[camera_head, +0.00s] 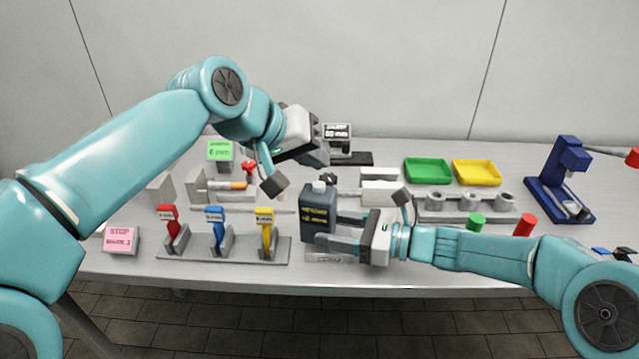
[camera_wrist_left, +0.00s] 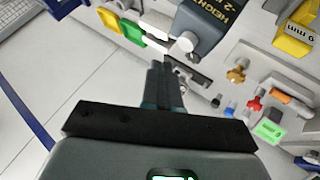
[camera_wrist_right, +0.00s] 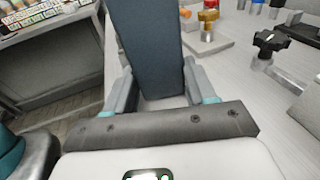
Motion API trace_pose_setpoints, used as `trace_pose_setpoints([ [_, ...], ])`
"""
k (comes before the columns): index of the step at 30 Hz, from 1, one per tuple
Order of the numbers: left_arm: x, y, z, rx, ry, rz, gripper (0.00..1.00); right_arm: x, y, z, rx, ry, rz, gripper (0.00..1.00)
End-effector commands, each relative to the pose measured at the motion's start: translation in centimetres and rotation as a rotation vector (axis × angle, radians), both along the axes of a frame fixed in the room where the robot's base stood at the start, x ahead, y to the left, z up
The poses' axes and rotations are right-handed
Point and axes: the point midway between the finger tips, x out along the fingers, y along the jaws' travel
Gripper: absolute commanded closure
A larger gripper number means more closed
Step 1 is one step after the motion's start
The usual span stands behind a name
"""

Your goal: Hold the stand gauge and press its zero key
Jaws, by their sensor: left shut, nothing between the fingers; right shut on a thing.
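The stand gauge (camera_head: 318,222) is a dark slate-blue box with yellow lettering and a pale round key (camera_head: 319,187) on top. My right gripper (camera_head: 338,230) is shut on its body from the right; the right wrist view shows the gauge (camera_wrist_right: 150,50) between the two fingers. The gauge looks about upright; I cannot tell whether its base touches the table. My left gripper (camera_head: 324,158) is shut and empty, above and behind the gauge. In the left wrist view its closed fingers (camera_wrist_left: 163,75) are close to the key (camera_wrist_left: 187,41), with no clear contact.
A stand with red, blue and yellow levers (camera_head: 222,250) stands left of the gauge. A display (camera_head: 337,131), green tray (camera_head: 428,162) and yellow tray (camera_head: 477,164) stand behind. A holder with round sockets (camera_head: 465,215) lies right, above my right arm. A blue press (camera_head: 568,185) stands far right.

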Motion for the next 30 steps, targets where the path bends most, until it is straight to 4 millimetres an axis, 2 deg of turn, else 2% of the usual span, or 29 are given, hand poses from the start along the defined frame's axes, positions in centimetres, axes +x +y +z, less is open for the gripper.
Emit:
trace_pose_setpoints([
  [8, 0.0, 0.0, -1.5, 0.0, 0.0, 0.002, 1.0, 0.0, 0.0, 0.0, 0.0, 0.0, 0.0, 0.62],
  [30, 0.0, 0.0, -1.6, 0.0, 0.001, 0.001, 1.0, 0.0, 0.0, 0.0, 0.0, 0.0, -0.001, 0.62],
])
